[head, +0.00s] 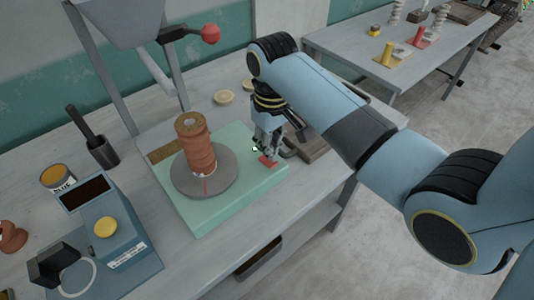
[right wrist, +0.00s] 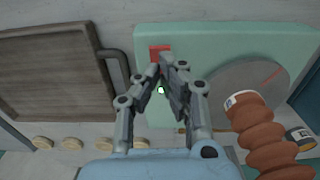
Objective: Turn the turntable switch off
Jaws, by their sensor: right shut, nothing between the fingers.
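The turntable has a mint-green base (head: 235,205) and a grey round plate (head: 225,187) with a red mark. A brown clay piece (head: 197,150) stands upright on the plate. A red switch (head: 268,161) sits at the right corner of the base; it also shows in the right wrist view (right wrist: 159,52). A small green light (right wrist: 160,90) glows beside the switch. My right gripper (head: 265,152) is shut and empty, pointing down right at the switch. Its fingertips overlap the switch's edge in the right wrist view; whether they touch, I cannot tell. My left gripper is not in view.
A brown wooden tray (right wrist: 48,75) lies beside the base. Pale discs (head: 224,97) lie behind it. A red-knobbed lever (head: 210,33) hangs above.

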